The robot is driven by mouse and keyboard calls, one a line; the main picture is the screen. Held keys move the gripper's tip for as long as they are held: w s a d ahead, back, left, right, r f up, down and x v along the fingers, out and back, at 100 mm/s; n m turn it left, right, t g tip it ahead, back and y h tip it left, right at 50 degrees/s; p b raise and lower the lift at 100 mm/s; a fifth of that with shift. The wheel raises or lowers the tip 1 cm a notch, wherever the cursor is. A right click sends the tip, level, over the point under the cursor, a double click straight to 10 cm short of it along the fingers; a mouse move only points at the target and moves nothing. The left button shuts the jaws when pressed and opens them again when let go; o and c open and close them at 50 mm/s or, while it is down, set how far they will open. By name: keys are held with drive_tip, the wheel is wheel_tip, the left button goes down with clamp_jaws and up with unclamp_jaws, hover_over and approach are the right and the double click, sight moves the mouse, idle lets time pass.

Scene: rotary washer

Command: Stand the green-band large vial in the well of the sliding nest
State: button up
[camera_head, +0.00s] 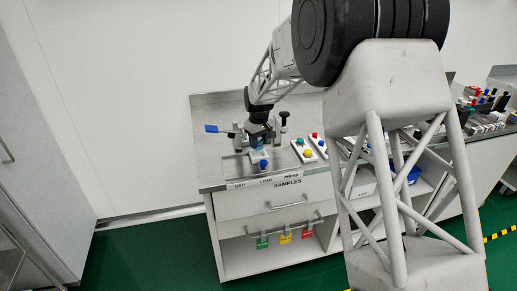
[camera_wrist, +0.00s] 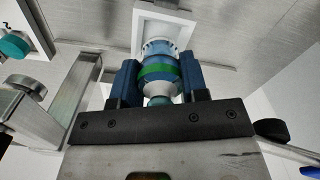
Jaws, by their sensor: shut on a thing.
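In the wrist view, the green-band vial (camera_wrist: 160,72) is between the two blue fingers of my gripper (camera_wrist: 158,78), which is shut on it. The vial has a bluish clear body, a green band, a pale shoulder and a teal end towards my palm. Its far end is in front of a white square frame (camera_wrist: 139,38), apparently the sliding nest. I cannot tell whether that end is inside the well or just above it. In the head view, my gripper (camera_head: 260,143) is low over the bench fixture, and the vial is too small to make out clearly.
A metal bracket (camera_wrist: 55,110) stands close on the left in the wrist view, with a teal-topped item (camera_wrist: 13,45) beyond it. In the head view, a blue lever (camera_head: 212,128) is left of my gripper and a button box (camera_head: 303,150) is to its right.

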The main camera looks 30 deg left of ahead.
drive_tip(key=shift+w, duration=0.1)
idle(0.3)
drive_tip(key=shift+f, duration=1.75)
drive_tip(key=shift+f, duration=0.1)
drive_tip(key=o, duration=0.9)
wheel_tip(320, 180, up, 12)
drive_tip(key=shift+r, duration=0.15)
